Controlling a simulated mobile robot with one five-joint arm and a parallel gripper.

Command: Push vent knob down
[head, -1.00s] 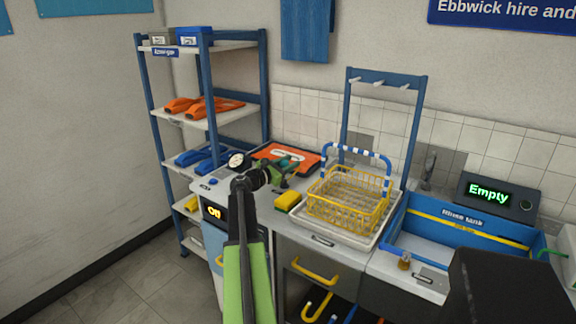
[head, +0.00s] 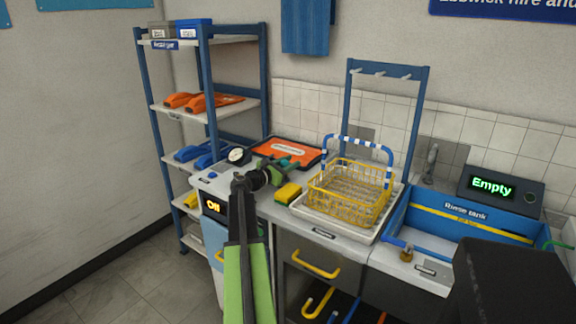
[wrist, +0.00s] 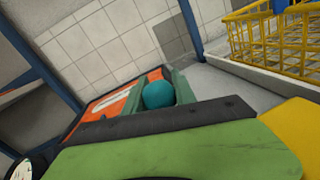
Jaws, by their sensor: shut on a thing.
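My gripper (head: 278,165) reaches over the left end of the counter, its green fingers close to the surface. In the wrist view its two green fingertips (wrist: 158,96) stand on either side of a teal round knob (wrist: 158,94), and they look shut on it. I cannot tell whether this is the vent knob, or whether it is pressed down. A white dial gauge (head: 237,155) stands just left of the gripper. My wrist hides part of the bench behind it.
An orange panel (head: 292,149) lies behind the gripper. A yellow sponge (head: 288,193) and a yellow wire basket (head: 350,192) in a white tray stand to the right. The blue rinse tank (head: 460,225) is farther right. Blue shelving (head: 210,90) stands at the left.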

